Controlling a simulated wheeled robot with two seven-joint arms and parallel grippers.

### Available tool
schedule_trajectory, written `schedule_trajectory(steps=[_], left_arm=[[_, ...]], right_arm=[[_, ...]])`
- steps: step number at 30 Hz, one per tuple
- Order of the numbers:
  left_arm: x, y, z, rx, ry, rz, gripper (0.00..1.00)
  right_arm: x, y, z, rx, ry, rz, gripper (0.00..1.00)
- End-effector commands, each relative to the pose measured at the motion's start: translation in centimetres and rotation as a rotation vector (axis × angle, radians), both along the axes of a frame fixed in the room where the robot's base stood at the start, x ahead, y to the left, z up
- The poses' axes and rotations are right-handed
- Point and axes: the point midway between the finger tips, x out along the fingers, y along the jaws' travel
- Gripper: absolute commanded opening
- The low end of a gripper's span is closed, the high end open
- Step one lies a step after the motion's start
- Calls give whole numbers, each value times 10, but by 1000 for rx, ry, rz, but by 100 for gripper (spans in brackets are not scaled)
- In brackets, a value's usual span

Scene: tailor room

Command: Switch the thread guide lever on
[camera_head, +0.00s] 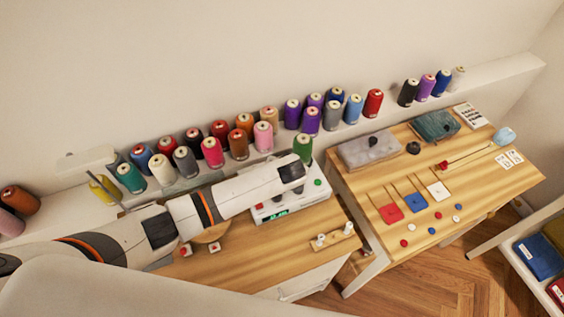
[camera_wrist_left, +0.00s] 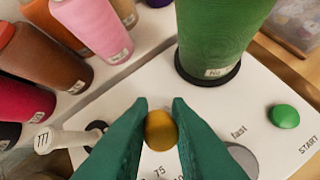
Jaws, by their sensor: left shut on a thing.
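A white machine box (camera_head: 262,212) stands on the left wooden table, with a green thread spool (camera_head: 302,148) upright on it. In the left wrist view, the two green fingertips of my left gripper (camera_wrist_left: 160,128) are closed around a gold round knob (camera_wrist_left: 160,130) on the white panel (camera_wrist_left: 255,88). I cannot tell for sure that this knob is the thread guide lever's tip; its lower part is hidden. A white stick-like part (camera_wrist_left: 52,141) with a dark end lies left of the fingers. In the head view my left wrist hides the fingers. My right gripper is out of view.
The green spool (camera_wrist_left: 222,32) stands close behind the fingers. A green START button (camera_wrist_left: 284,117) and a grey dial (camera_wrist_left: 243,160) are to the right. Spools line the shelf (camera_head: 480,78). The right table (camera_head: 475,187) holds coloured squares and small discs.

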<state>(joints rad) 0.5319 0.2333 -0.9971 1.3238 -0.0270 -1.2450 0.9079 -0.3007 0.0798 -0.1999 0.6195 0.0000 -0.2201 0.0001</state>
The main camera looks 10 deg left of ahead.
Motion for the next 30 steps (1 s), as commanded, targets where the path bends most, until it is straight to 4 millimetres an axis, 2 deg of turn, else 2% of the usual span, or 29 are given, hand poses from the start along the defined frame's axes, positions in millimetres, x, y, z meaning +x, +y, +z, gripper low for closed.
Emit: schedule_trajectory(steps=[12, 27, 28, 30], left_arm=[[-7, -5, -4, 90, -133, 1, 0], [-8, -5, -4, 101, -146, 0, 0], [-8, -5, -4, 101, -145, 0, 22], [-8, -5, -4, 101, -145, 0, 33]], right_arm=[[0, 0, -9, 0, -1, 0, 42], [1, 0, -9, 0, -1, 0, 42], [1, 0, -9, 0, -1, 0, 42], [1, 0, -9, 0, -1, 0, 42]])
